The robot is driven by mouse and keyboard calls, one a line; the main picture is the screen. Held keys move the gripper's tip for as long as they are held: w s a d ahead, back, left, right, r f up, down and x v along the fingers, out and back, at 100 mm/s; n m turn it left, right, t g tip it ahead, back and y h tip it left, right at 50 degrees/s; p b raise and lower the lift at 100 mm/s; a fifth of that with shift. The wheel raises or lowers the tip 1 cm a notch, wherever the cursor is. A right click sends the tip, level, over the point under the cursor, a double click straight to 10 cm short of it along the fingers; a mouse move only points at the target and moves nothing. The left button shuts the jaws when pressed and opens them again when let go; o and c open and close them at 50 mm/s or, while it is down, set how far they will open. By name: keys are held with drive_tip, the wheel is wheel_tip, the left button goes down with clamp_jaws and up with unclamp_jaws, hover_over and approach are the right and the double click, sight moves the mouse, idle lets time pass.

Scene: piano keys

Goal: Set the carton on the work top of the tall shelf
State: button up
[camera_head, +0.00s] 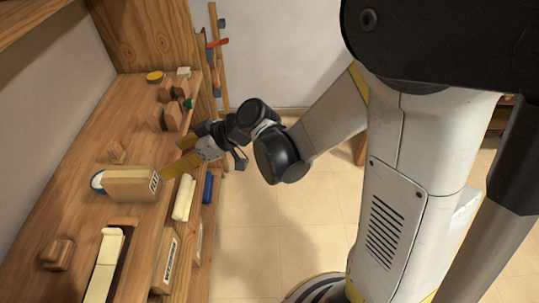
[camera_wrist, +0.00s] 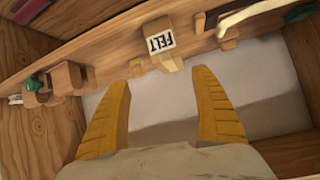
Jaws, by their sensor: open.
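The carton (camera_head: 130,185) is a light brown box lying on the wooden work top (camera_head: 92,142) of the tall shelf, with a dark-lettered label on its right end. My gripper (camera_head: 174,162) reaches in from the right, its yellow fingers by the carton's label end; contact cannot be told. In the wrist view my gripper (camera_wrist: 166,74) is open, with nothing between the fingers. A small brown block with a label reading FELT (camera_wrist: 160,40) is beyond the fingertips there; I cannot tell if it is the same carton.
A white round thing (camera_head: 97,181) touches the carton's left end. Several wooden blocks (camera_head: 172,115) stand farther back, and another block (camera_head: 57,255) sits at front left. A pale long strip (camera_head: 103,266) lies in front. Labelled boxes (camera_head: 166,260) sit below the work top's edge.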

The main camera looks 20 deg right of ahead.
drive_tip(key=s+d+r+m+t+h, duration=0.1)
drive_tip(key=s+d+r+m+h, duration=0.2)
drive_tip(key=d, duration=0.7)
drive_tip(key=s+d+r+m+h, duration=0.3)
drive_tip(key=s+d+m+h, duration=0.4)
drive_tip(key=s+d, duration=0.4)
drive_tip(key=shift+s+m+t, duration=0.4)
drive_tip(key=shift+s+m, duration=0.05)
drive_tip(key=shift+m, duration=0.05)
drive_tip(key=shift+a, duration=0.1)
